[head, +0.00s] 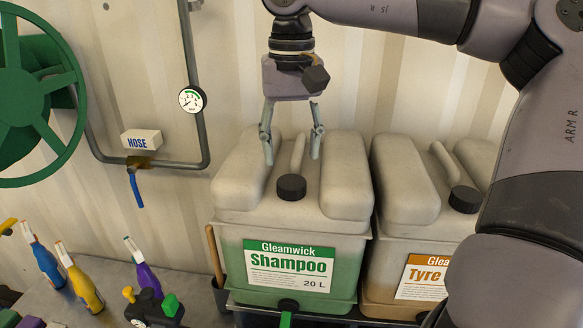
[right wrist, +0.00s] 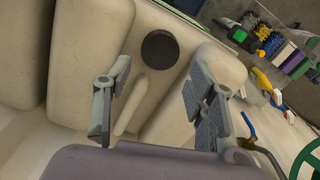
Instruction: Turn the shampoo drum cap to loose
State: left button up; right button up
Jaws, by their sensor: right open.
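The shampoo drum (head: 292,225) is a pale, squarish container with a green Gleamwick Shampoo label, in the middle of the head view. Its black round cap (head: 291,187) sits on top, in front of the moulded handle. My right gripper (head: 291,158) is open and empty, pointing down above the drum's top, behind the cap in the head view. In the right wrist view the cap (right wrist: 160,48) lies beyond the two fingers, apart from them. Whether the cap is tight or loose cannot be told. My left gripper is not in view.
A second drum (head: 427,215) with an orange Tyre label stands close on the right. A green hose reel (head: 30,95), a pipe with a gauge (head: 192,99) and a blue-handled hose valve (head: 136,183) are on the left. Spray bottles (head: 82,284) stand on the bench below them.

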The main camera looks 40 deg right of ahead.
aim_at(291, 181)
notch_tip(291, 181, up, 6)
jog(key=shift+f, duration=0.15)
dwell(0.6)
